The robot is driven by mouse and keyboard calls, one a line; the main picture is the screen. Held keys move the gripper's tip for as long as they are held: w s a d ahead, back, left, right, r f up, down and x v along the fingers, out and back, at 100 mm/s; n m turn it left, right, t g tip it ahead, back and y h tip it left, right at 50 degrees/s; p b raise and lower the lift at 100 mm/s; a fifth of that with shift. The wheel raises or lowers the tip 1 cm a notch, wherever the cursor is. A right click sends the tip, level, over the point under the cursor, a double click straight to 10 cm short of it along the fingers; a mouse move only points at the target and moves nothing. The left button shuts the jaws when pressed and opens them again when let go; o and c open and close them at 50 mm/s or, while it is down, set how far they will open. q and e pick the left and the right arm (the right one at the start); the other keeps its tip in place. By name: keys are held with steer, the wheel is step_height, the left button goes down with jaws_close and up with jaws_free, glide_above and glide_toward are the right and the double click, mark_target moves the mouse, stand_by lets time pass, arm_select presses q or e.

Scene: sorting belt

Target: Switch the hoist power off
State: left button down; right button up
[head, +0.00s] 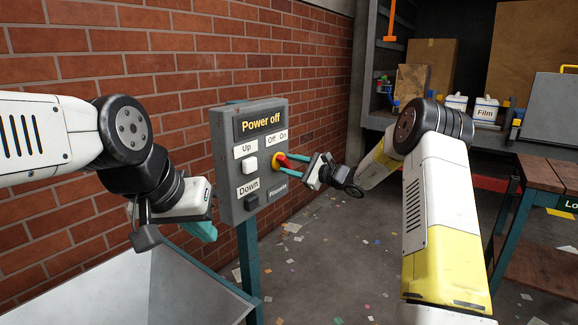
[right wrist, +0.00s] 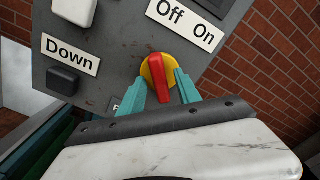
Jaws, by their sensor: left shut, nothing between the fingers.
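In the right wrist view the red handle (right wrist: 160,82) leans to the "Off" side of the panel. My right gripper (head: 287,167) is at the switch. Its teal fingers stand on either side of the handle, with gaps showing in the right wrist view (right wrist: 161,84). My left gripper (head: 206,233) is shut and empty, left of the box.
The box also carries an "Up" button (head: 250,164) and a "Down" button (head: 252,203). A brick wall (head: 150,60) runs behind it. A grey sloped surface (head: 190,290) lies at lower left. A shelf with boxes and a wooden-topped table (head: 535,175) stand at right.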

steer(key=v, duration=0.7)
steer(key=shift+s, duration=0.1)
steer(key=s+a+r+n+g+h, duration=0.1)
steer(key=s+a+r+n+g, duration=0.15)
steer(key=s, duration=0.55)
steer(key=s+a+r+n+g+h, duration=0.1)
steer(key=s+r+n+g+h, duration=0.1)
steer(key=s+n, duration=0.35)
steer(key=s+a+r+n+g+h, duration=0.1)
steer(key=s+a+r+n+g, duration=0.15)
steer(key=s, duration=0.65)
steer(key=s+d+n+t+h, duration=0.1)
steer(key=s+d+n+h, duration=0.2)
steer(key=s+d, duration=0.3)
steer(key=s+d+n+t+h, duration=0.1)
steer(key=s+d+n+h, duration=0.3)
steer(key=s, duration=1)
steer(key=d+h, duration=0.1)
steer(key=d, duration=0.2)
steer(key=shift+d+f+t, duration=0.2)
steer(key=shift+f+t, duration=0.1)
steer(key=shift+f, duration=0.05)
